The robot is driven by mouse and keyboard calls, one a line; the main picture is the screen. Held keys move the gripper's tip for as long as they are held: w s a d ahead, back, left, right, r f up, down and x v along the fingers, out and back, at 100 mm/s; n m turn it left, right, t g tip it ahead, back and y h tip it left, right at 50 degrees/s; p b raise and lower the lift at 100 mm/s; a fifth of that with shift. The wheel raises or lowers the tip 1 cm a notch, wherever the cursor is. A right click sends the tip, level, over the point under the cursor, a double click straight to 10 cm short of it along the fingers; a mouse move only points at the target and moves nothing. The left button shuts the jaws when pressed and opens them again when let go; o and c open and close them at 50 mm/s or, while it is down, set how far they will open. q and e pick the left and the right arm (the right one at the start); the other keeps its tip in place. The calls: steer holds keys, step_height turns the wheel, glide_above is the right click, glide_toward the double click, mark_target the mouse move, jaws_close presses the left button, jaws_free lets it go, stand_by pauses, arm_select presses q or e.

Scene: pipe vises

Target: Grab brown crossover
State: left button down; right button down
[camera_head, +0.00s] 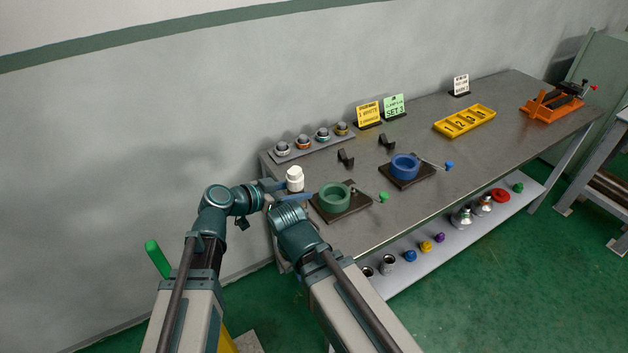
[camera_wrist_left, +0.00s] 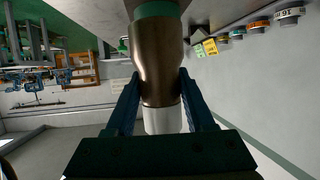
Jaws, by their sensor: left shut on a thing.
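In the head view my left gripper (camera_head: 279,186) is at the bench's near left corner, at a white piece (camera_head: 295,175); no brown shows there. My right gripper (camera_head: 294,197) is just below and beside it; its jaws are too small to read.
A green vise (camera_head: 335,196) stands close to the right of my grippers, with a blue vise (camera_head: 405,167) beyond. Several banded fittings line a grey rack (camera_head: 305,150) along the wall. A yellow tray (camera_head: 465,121) and orange vise (camera_head: 551,105) are farther along.

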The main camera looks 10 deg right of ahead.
arm_select(q)
steer(key=shift+s+a, duration=0.35)
steer(key=shift+a, duration=0.3)
steer(key=shift+s+a, duration=0.3)
steer(key=shift+a, duration=0.3)
steer(key=shift+s+a, duration=0.35)
steer(key=shift+a, duration=0.3)
steer(key=shift+r, duration=0.15)
